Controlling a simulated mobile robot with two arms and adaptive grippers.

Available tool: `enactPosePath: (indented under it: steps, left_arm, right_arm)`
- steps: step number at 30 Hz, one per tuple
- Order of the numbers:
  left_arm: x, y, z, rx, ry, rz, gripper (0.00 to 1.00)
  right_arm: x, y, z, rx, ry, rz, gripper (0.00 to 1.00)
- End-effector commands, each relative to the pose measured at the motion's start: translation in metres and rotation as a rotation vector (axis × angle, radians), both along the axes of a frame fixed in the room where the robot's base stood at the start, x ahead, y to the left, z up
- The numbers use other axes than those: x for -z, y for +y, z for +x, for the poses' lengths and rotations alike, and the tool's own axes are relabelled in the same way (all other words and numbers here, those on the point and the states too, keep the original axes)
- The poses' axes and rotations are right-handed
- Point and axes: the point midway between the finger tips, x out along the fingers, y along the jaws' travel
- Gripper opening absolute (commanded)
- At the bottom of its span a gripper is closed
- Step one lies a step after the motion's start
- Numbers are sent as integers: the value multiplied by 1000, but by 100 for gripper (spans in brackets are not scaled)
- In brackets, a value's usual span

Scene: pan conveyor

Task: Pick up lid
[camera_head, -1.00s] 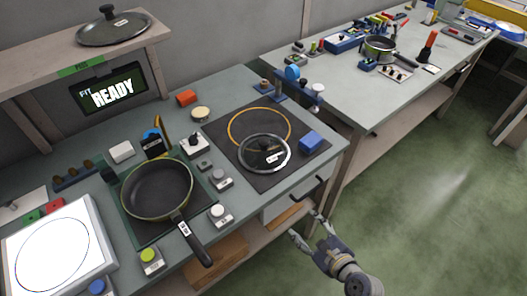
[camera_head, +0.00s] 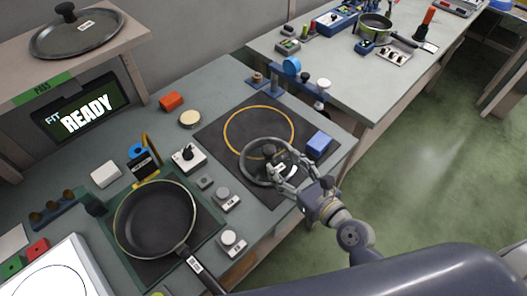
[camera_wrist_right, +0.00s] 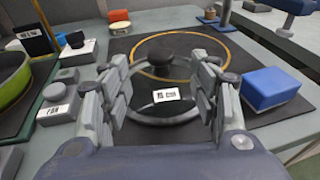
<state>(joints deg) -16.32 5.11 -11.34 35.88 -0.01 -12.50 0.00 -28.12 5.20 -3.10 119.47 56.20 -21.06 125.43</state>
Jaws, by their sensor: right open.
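A glass lid (camera_head: 247,171) with a dark rim, black knob and white label lies on the dark mat, partly over the yellow ring. It also shows in the right wrist view (camera_wrist_right: 150,85), its knob ahead between the fingers. My right gripper (camera_head: 284,169) is open over the near right part of the lid, its fingers apart and not closed on the knob. In the right wrist view the fingers (camera_wrist_right: 163,82) stand on either side of the lid's label. A second, dark lid (camera_head: 70,40) lies on the shelf at upper left. My left gripper is not in view.
A blue block (camera_head: 319,142) sits on the mat (camera_head: 215,132) just right of the lid. A black pan (camera_head: 155,215) stands to the left, with small control boxes (camera_head: 228,197) between. A second bench (camera_head: 345,80) stands behind at the right.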

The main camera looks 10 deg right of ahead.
Motion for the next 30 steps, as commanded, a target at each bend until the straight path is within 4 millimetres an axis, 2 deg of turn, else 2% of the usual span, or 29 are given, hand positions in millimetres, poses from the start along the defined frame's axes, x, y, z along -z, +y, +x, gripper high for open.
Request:
enactPosePath:
  steps: [4, 10, 14, 21, 30]
  left_arm:
    - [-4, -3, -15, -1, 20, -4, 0]
    - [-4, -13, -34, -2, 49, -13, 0]
    - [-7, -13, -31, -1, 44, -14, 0]
    - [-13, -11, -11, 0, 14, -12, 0]
    - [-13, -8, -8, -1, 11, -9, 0]
  right_arm:
    - [3, 9, 22, 1, -2, 1, 56]
    - [7, 15, 36, 0, -1, 0, 56]
    - [8, 19, 48, 0, -2, -1, 56]
    - [16, 30, 77, 0, -1, -2, 56]
    - [18, 33, 83, 0, 1, -1, 56]
